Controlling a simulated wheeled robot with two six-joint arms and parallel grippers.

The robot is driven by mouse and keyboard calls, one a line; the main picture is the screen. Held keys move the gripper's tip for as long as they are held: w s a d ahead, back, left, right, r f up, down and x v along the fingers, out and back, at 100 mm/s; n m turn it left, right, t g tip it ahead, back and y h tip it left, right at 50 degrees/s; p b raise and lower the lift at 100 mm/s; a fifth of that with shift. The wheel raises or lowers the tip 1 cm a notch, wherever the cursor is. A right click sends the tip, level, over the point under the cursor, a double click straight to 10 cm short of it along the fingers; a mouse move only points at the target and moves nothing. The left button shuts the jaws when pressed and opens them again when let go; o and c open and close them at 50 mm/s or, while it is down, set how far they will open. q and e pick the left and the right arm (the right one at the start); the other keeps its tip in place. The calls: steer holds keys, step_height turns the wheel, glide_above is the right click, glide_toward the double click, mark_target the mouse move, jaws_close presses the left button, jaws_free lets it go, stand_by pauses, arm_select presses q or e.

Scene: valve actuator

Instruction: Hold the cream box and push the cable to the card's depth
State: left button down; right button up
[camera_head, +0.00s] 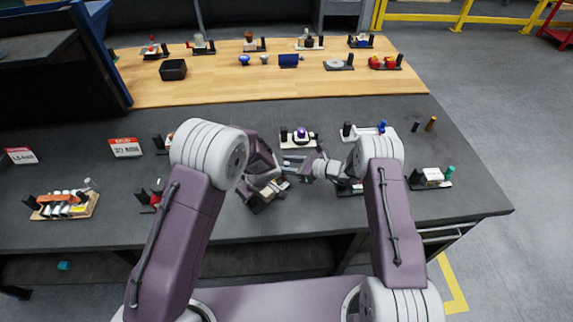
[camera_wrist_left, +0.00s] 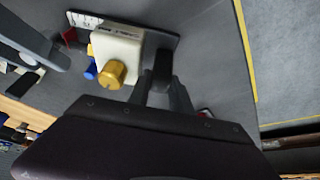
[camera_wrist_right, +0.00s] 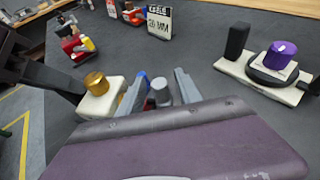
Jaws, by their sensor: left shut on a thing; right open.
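The cream box (camera_wrist_left: 117,52) with a gold knob (camera_wrist_left: 112,74) sits on a dark base in the left wrist view; a blue part (camera_wrist_left: 90,70) is beside it. It also shows in the right wrist view (camera_wrist_right: 98,105). My left gripper (camera_wrist_left: 160,90) is shut on the black post (camera_wrist_left: 163,62) beside the box. My right gripper (camera_wrist_right: 157,82) is open, its fingers either side of a grey cylindrical piece (camera_wrist_right: 160,90) that may be the cable's end; I cannot tell whether they touch. A white card reading "MM" (camera_wrist_right: 159,20) stands beyond. Arms hide much of the workpiece in the head view.
A fixture with a purple knob (camera_wrist_right: 280,55) stands right of my right gripper in the right wrist view. Red-topped cards (camera_head: 125,147) and a block with coloured cylinders (camera_head: 62,204) are on the left of the dark table. A white fixture (camera_head: 432,177) is at right.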

steer(key=shift+c, duration=0.3)
jaws_close()
stand_by(1.1)
